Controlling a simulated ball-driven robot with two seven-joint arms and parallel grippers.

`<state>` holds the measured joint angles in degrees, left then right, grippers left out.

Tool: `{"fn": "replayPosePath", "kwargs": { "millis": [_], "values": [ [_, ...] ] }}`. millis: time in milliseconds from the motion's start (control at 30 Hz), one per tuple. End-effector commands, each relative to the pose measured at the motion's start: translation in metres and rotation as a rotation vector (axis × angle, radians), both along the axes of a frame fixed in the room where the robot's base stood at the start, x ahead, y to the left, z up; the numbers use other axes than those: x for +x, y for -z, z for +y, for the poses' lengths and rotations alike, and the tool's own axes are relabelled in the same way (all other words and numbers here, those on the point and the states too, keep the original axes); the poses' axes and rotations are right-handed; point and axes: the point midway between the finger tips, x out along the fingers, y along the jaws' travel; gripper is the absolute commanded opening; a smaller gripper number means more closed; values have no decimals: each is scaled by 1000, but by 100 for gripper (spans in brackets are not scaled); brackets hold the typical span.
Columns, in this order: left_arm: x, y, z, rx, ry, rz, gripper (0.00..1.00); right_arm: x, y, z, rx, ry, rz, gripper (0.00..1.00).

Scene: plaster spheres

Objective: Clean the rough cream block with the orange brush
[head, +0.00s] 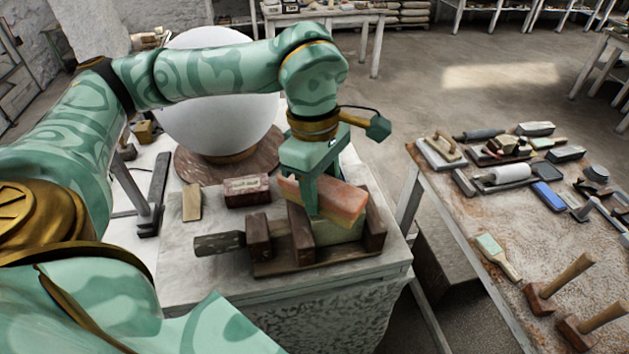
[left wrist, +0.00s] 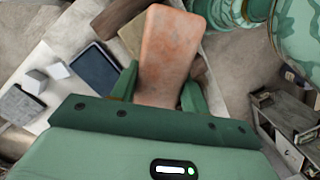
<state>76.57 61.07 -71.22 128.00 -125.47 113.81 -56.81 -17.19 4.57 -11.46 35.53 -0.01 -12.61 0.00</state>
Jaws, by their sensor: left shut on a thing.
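The orange brush (head: 345,200) is a long orange-pink block with a paler band. My left gripper (head: 313,197) is shut on it from above, one finger down its near side. The brush also shows in the left wrist view (left wrist: 168,50), between the fingers (left wrist: 158,92). The cream block (head: 338,232) is pale and sits between dark wooden jaws of a clamp (head: 300,234), directly under the brush. Whether the brush touches its top I cannot tell. The block's upper part is partly hidden by brush and finger. My right gripper is not in view.
The clamp stands on a grey stone stand (head: 285,288). A dark red brick-like block (head: 247,190) and a small tan wooden piece (head: 192,202) lie behind it. A large white sphere (head: 215,105) is further back. A tool-covered table (head: 450,195) stands at right.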

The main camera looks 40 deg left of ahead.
Motion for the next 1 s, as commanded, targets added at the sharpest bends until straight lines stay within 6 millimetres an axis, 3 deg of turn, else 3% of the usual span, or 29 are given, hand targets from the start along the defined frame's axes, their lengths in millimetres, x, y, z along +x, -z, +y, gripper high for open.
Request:
{"fn": "replayPosePath", "kwargs": {
  "millis": [233, 467, 1000],
  "values": [
    [1, 0, -17, -1, 3, 0, 20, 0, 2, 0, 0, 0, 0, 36],
    [2, -1, -20, 0, 0, -1, 20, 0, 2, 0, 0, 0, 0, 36],
    [0, -15, 2, 0, 0, -1, 20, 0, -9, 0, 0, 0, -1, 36]
  ]
}}
